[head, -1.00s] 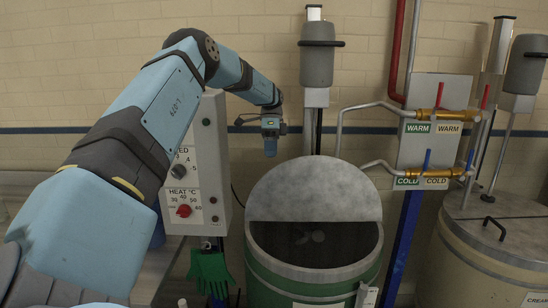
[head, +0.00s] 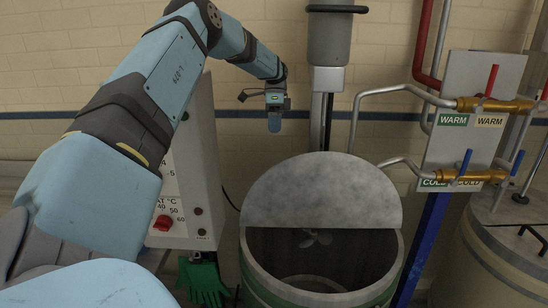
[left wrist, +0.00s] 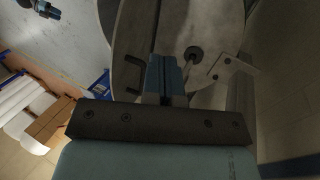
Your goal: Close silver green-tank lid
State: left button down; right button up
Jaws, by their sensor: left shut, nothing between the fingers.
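The silver lid (head: 322,190) of the green tank (head: 262,290) stands raised at the back of the tank mouth. The front of the mouth is open, and a small propeller (head: 316,237) shows inside. My left gripper (head: 274,122) is shut and empty, above and behind the lid's upper left edge, apart from it in the head view. In the left wrist view my left gripper (left wrist: 166,75) is in front of a round grey surface with a dark handle (left wrist: 132,72). I cannot tell whether it touches that surface. My right gripper is not in view.
A mixer motor (head: 330,35) on a post stands behind the tank. Warm and cold valves (head: 490,105) and pipes are at the right, beside the cream tank (head: 505,250). A control box (head: 190,175) with green gloves (head: 203,284) below it is at the left.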

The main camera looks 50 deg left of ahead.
pick_arm(q)
jog(key=s+d+f+p, duration=0.4)
jog(key=s+d+f, duration=0.1)
jog(key=d+f, duration=0.1)
jog(key=shift+f, duration=0.9)
